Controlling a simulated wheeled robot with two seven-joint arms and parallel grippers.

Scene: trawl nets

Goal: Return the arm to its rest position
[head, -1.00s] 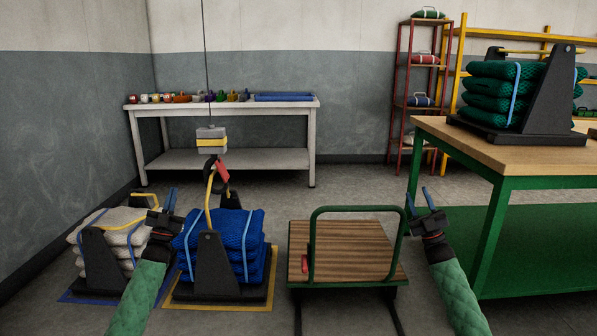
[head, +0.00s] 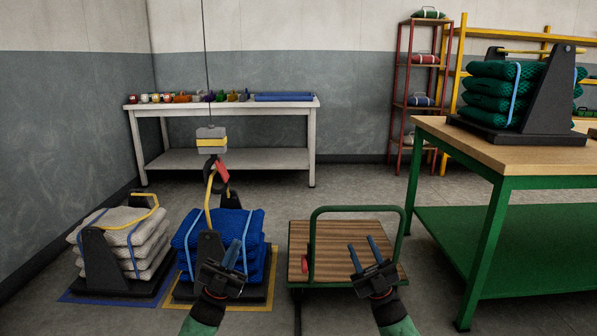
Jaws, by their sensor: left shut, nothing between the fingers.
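My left gripper (head: 235,250) is in front of the blue net stack (head: 187,240), its blue fingers together with nothing between them. The picture cannot show whether it touches the stack. My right gripper (head: 364,246) shows in front of the cart's wooden deck (head: 335,235), its blue fingers apart and empty. Both forearms come up from the bottom edge in green sleeves.
A hoist hook (head: 221,172) hangs under a grey and yellow block (head: 211,139), at the yellow handle (head: 209,196) of the blue stack. A grey net stack (head: 120,238) sits left. A green-framed table (head: 540,162) stands right. Some floor between is clear.

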